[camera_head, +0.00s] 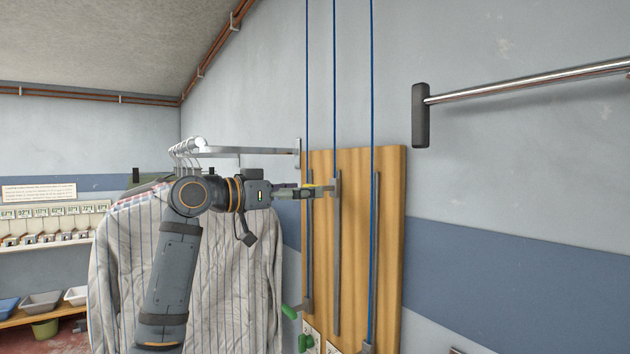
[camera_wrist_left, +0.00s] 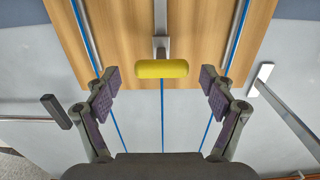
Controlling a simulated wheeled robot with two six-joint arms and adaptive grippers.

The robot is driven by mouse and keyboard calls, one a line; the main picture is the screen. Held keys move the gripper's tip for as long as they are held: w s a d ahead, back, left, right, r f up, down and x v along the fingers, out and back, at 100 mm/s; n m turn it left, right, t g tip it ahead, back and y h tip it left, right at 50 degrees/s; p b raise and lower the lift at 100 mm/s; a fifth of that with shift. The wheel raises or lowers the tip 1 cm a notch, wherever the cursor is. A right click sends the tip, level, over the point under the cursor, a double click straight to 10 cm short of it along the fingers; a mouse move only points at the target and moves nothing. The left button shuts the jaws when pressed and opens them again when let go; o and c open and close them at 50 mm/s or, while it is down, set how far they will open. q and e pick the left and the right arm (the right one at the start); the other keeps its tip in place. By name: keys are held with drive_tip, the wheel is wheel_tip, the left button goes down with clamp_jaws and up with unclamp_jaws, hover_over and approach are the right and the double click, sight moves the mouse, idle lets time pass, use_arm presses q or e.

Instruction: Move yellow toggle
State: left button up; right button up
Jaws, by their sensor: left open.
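The yellow toggle (camera_wrist_left: 162,69) is a short horizontal cylinder on a grey metal stem, in front of a wooden board (camera_wrist_left: 120,30). In the left wrist view it sits at the middle, just beyond and between the open fingers of my left gripper (camera_wrist_left: 160,90). The fingers do not appear to touch it. In the head view my left gripper (camera_head: 318,191) reaches right to the wooden board (camera_head: 390,220), and only a sliver of the yellow toggle (camera_head: 312,187) shows behind the fingers. My right gripper is in neither view.
Blue cables (camera_head: 334,80) run down to grey vertical bars on the board. Striped garments (camera_head: 255,270) hang from a rail (camera_head: 235,150) behind my left arm. A metal bar with a dark end (camera_head: 421,115) projects at upper right.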

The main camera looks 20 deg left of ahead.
sight(312, 185)
use_arm(q)
drive_tip(key=x, duration=0.2)
drive_tip(key=shift+w+d+r+p, duration=0.1)
drive_tip(key=shift+w+d+p, duration=0.15)
drive_tip(key=shift+p, duration=0.15)
drive_tip(key=shift+w, duration=0.2)
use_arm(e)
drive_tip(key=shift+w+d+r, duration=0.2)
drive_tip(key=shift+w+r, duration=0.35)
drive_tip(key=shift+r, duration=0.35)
use_arm(q)
drive_tip(key=c, duration=1.7)
wheel_tip(312, 185, down, 33)
drive_tip(key=b, duration=2)
drive_tip(key=shift+f+b, duration=0.25)
drive_tip(key=shift+b, duration=0.15)
drive_tip(key=shift+d+f+b, duration=0.1)
drive_tip(key=shift+f+b, duration=0.25)
drive_tip(key=shift+f, duration=0.35)
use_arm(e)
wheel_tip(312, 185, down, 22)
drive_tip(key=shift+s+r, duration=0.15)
